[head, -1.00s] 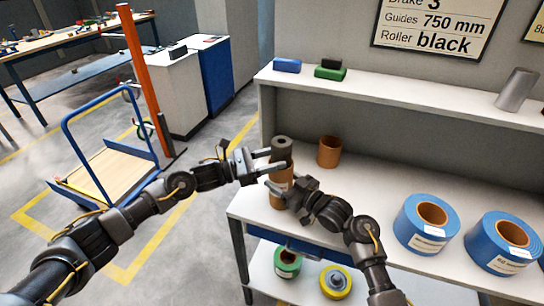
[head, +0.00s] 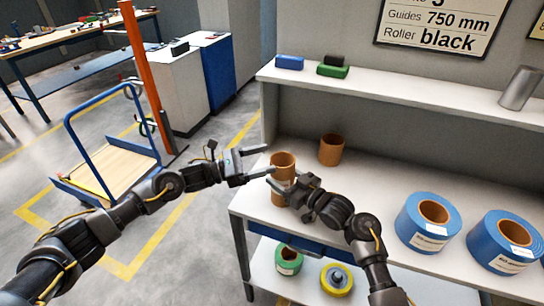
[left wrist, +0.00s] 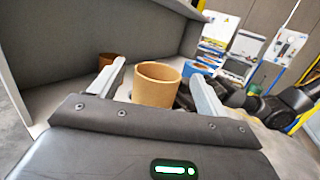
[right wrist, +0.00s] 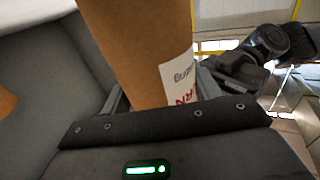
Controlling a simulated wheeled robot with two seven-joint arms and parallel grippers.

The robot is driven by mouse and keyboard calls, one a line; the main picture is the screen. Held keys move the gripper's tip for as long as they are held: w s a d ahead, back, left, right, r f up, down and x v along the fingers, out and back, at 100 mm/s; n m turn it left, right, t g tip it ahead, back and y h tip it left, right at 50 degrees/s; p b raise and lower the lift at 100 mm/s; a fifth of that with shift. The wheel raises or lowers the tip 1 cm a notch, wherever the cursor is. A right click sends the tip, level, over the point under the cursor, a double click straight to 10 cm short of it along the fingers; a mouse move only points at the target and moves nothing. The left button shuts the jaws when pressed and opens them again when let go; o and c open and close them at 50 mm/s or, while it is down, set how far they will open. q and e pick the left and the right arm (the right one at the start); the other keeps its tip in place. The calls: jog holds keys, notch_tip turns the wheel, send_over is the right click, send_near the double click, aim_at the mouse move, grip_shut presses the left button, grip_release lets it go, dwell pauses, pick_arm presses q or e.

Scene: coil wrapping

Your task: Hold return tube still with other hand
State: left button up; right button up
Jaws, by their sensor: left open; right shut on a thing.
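The brown cardboard return tube (head: 284,163) stands upright at the left end of the bench. Its open top also shows in the left wrist view (left wrist: 157,86). My right gripper (head: 290,190) is shut on the tube's lower part; in the right wrist view the tube (right wrist: 140,45) fills the space between the fingers, with a white label ending in red "RN". My left gripper (head: 270,161) is open at the tube's upper part. In the left wrist view its fingers (left wrist: 158,72) lie on either side of the tube, apart from it. The tube's lower end is partly hidden by my right gripper.
Another brown tube (head: 331,150) stands just behind. Two blue coils (head: 428,223) (head: 504,242) lie to the right on the bench. A grey cylinder (head: 520,88) and blue and green blocks (head: 289,62) (head: 333,71) are on the upper shelf. Green and yellow rolls (head: 288,260) (head: 337,280) sit below.

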pick_arm(q)
jog(key=v, duration=0.8)
jog(key=shift+a, duration=0.2)
dwell(0.5)
pick_arm(e)
jog(key=o, duration=1.1)
jog(key=v, duration=1.2)
jog(key=shift+a, duration=0.1)
